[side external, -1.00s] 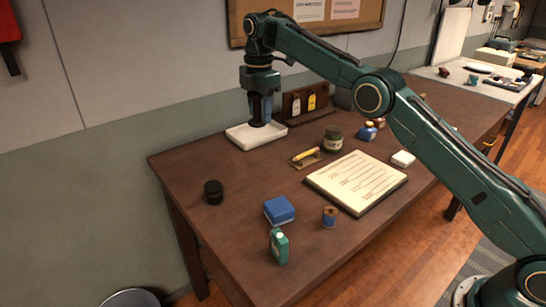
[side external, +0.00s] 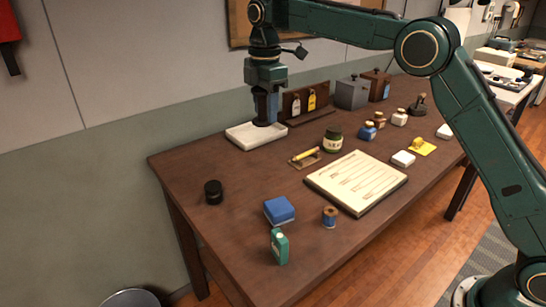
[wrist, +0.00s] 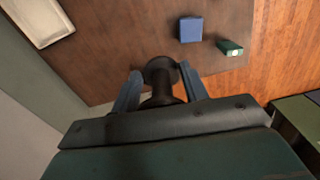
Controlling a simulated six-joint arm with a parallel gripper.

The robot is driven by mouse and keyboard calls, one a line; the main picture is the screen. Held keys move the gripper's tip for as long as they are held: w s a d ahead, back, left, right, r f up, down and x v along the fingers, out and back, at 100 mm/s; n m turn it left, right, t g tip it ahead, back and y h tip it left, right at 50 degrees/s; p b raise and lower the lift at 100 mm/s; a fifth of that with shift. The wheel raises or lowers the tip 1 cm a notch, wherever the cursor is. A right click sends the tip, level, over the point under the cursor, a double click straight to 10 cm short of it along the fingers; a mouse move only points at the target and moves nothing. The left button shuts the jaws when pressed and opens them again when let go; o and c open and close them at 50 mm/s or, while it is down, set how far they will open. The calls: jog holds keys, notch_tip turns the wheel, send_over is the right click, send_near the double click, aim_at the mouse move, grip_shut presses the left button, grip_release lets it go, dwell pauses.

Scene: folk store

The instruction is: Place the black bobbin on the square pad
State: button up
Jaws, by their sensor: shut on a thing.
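My gripper (side external: 266,110) is shut on the black bobbin (side external: 263,123) and points down. In the side external view they overlap the white shallow tray (side external: 246,138), but the wrist view shows the tray (wrist: 42,18) off to the upper left. In the wrist view the black bobbin (wrist: 160,72) sits between the two fingertips, apart from the table, with its wide dark end outward. I cannot tell for sure which thing is the square pad: a small white square block (side external: 403,159) and a yellow square piece (side external: 424,150) lie at the right.
A black cylinder (side external: 213,193) stands near the table's left end. A blue box (side external: 279,211), green bottle (side external: 279,247) and small spool (side external: 329,217) are at the front. A cream board (side external: 355,182) and dark green jar (side external: 333,140) are mid-table. A tag rack (side external: 305,104) stands behind.

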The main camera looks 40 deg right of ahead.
jog(key=r, duration=0.1)
send_over(282, 204)
jog(key=w, duration=0.1)
jog(key=shift+s+m, duration=0.4)
jog(key=shift+s, duration=0.1)
jog(key=shift+f, duration=0.15)
notch_tip(282, 204, down, 20)
jog(key=shift+r, duration=0.1)
dwell(0.7)
jog(key=o, duration=1)
